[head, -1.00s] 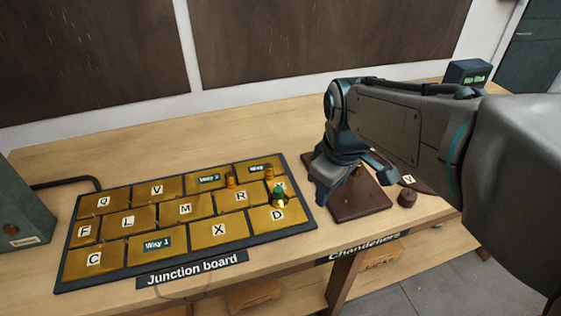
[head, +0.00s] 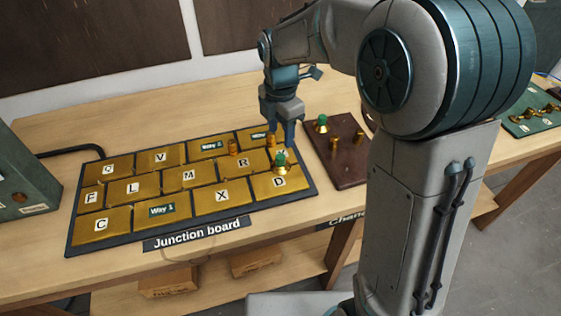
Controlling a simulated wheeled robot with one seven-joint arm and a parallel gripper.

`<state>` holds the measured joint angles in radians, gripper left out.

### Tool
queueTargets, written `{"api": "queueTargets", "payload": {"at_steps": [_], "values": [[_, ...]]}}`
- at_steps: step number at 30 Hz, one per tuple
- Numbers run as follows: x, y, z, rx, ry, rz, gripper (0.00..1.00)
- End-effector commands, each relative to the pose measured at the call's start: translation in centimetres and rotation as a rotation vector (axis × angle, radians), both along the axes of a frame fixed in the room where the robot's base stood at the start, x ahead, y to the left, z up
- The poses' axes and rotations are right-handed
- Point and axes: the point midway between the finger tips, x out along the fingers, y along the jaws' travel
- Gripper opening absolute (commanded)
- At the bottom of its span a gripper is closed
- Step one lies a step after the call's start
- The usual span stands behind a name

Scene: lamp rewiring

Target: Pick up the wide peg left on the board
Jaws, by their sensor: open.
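The junction board (head: 197,248) lies on the bench with brass plates marked with letters and Way labels. A brass peg with a green top (head: 280,164) stands upright on it near plate D, at the right end. My gripper (head: 277,138) points down, open and empty, over the board's right end, just above and behind this peg in the picture. Whether its fingers touch anything is hard to tell. A second green-topped peg (head: 322,124) stands on the brown chandelier board (head: 350,174) to the right.
My arm hides part of the brown board. A green-grey box (head: 22,180) stands at the left. A green tray (head: 525,122) with brass pieces is at the far right. The bench behind the junction board is clear.

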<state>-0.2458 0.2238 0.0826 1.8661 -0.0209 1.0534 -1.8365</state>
Motion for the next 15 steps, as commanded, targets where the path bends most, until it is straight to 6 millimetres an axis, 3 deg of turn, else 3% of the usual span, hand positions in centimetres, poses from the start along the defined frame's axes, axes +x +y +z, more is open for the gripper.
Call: {"api": "queueTargets", "payload": {"at_steps": [3, 11, 15], "values": [[-0.1, 0.0, -2.1, -0.001, 0.003, -0.001, 0.48], [-0.1, 0.0, -4.1, -0.001, 0.001, -0.001, 0.48], [0.0, 0.0, -6.1, -0.001, 0.004, -0.003, 0.48]]}}
